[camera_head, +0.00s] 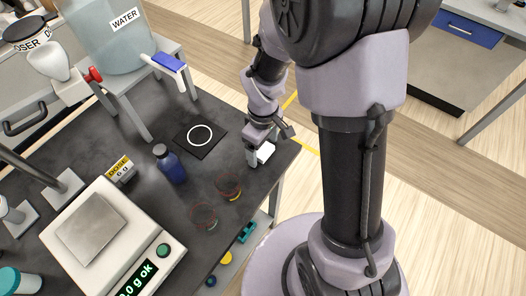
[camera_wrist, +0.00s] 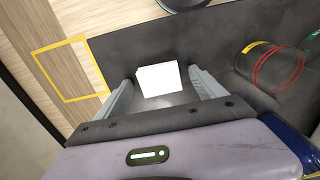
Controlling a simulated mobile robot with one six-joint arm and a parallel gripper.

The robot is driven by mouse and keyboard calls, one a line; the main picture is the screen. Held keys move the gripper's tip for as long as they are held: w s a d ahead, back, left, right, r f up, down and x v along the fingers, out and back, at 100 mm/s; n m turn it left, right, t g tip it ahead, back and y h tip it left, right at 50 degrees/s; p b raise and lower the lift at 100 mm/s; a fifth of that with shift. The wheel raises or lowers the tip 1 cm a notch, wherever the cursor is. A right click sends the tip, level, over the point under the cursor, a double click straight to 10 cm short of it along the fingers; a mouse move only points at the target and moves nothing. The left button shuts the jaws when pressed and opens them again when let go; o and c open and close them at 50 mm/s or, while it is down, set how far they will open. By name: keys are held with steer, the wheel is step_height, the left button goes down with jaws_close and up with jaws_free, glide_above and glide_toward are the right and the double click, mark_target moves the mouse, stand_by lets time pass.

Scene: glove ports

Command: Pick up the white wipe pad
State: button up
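The white wipe pad (camera_wrist: 160,80) lies on the dark bench top near its edge. In the wrist view it sits between the two fingers of my gripper (camera_wrist: 157,90), a little ahead of the palm. There is a gap on each side of the pad, so the fingers are apart and not touching it. In the head view the pad (camera_head: 265,152) shows as a small white block beside my gripper (camera_head: 253,157), which is low over the bench's right edge. The gripper partly hides the pad there.
A black mat with a white ring (camera_head: 200,136), a blue bottle (camera_head: 171,164) and two red-rimmed beakers (camera_head: 229,185) stand nearby on the bench. A scale (camera_head: 95,229) is at front left. A water tank (camera_head: 108,38) is at the back. The bench edge is close to the pad.

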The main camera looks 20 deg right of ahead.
steer(key=c, duration=1.4)
steer(key=shift+o, duration=0.2)
steer(key=shift+r, duration=0.15)
